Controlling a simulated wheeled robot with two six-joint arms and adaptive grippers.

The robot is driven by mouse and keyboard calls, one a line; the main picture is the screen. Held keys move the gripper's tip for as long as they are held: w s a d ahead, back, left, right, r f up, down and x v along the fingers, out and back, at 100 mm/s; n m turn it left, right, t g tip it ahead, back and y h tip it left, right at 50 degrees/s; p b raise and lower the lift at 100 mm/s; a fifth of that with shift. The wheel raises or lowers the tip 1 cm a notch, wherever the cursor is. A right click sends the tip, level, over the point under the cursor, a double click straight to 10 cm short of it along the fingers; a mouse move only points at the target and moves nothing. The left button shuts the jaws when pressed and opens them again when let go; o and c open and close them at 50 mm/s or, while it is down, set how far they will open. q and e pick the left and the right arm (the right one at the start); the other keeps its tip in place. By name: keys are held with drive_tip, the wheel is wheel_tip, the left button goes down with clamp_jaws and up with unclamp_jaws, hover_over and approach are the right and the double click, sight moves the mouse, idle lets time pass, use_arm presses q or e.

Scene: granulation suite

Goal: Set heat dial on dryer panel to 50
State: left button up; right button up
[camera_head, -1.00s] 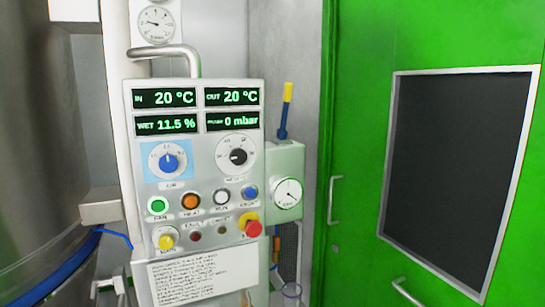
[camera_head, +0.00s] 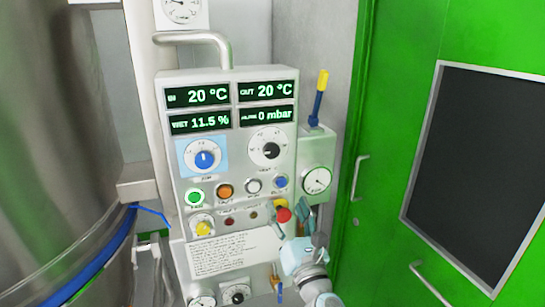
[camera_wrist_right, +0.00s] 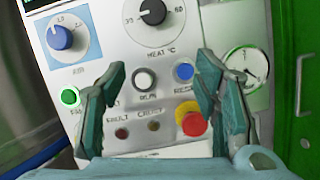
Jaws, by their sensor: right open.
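The dryer panel (camera_head: 183,156) stands upright in the middle of the head view. Its heat dial (camera_head: 271,151) is a black knob on a round white scale, at the right below the displays. In the right wrist view the heat dial (camera_wrist_right: 153,11) is at the top, partly cut off, with "HEAT °C" printed beneath. My right gripper (camera_head: 292,222) is in front of the panel's lower right, below the heat dial. In the wrist view its fingers (camera_wrist_right: 161,77) are spread apart with nothing between them, not touching the knob. My left gripper is not in view.
A blue air dial (camera_head: 205,160) sits left of the heat dial. Coloured buttons and a red emergency knob (camera_head: 282,214) lie below. A metal handle bar (camera_head: 222,48) rises above the panel. A round gauge (camera_head: 317,180) is at its right. A steel vessel (camera_head: 60,130) stands left.

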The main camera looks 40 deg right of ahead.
sight(272, 153)
drive_tip(key=shift+n+t, duration=0.4)
drive_tip(key=r+p+x, duration=0.1)
drive_tip(key=x, duration=0.3)
drive_tip(key=r+p+x, duration=0.1)
drive_tip(key=x, duration=0.4)
drive_tip(key=s+r+x, duration=0.1)
drive_tip(key=x, duration=0.4)
drive_tip(key=shift+w+a+r+p, duration=0.15)
drive_tip(key=shift+p, duration=0.25)
drive_tip(key=shift+c, duration=0.3)
drive_tip(key=c, duration=1.1)
